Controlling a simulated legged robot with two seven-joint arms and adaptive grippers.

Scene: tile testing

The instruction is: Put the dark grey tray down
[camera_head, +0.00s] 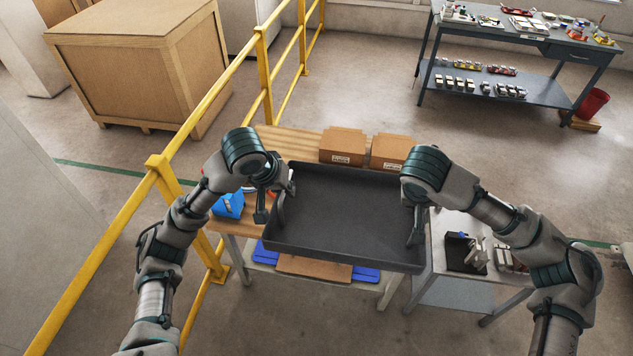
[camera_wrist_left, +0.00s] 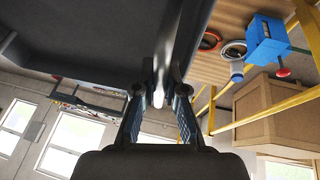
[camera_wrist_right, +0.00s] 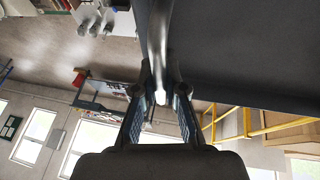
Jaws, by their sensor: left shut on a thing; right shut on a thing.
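The dark grey tray (camera_head: 345,215) is wide, shallow and empty. In the head view it is between my two arms and overlaps the wooden table (camera_head: 290,143). My left gripper (camera_head: 270,207) is shut on the tray's left edge; the wrist view shows its fingers (camera_wrist_left: 160,95) closing at the tray wall (camera_wrist_left: 110,50). My right gripper (camera_head: 416,228) is shut on the right edge, and its fingers (camera_wrist_right: 160,95) meet at the tray wall (camera_wrist_right: 235,50). I cannot tell from these views whether the tray's underside touches the tabletop.
Two cardboard boxes (camera_head: 342,146) (camera_head: 390,151) stand on the table behind the tray. A blue device (camera_head: 229,205) is left of it. A grey side table (camera_head: 452,222) with small parts is on the right. A yellow railing (camera_head: 165,176) runs along the left.

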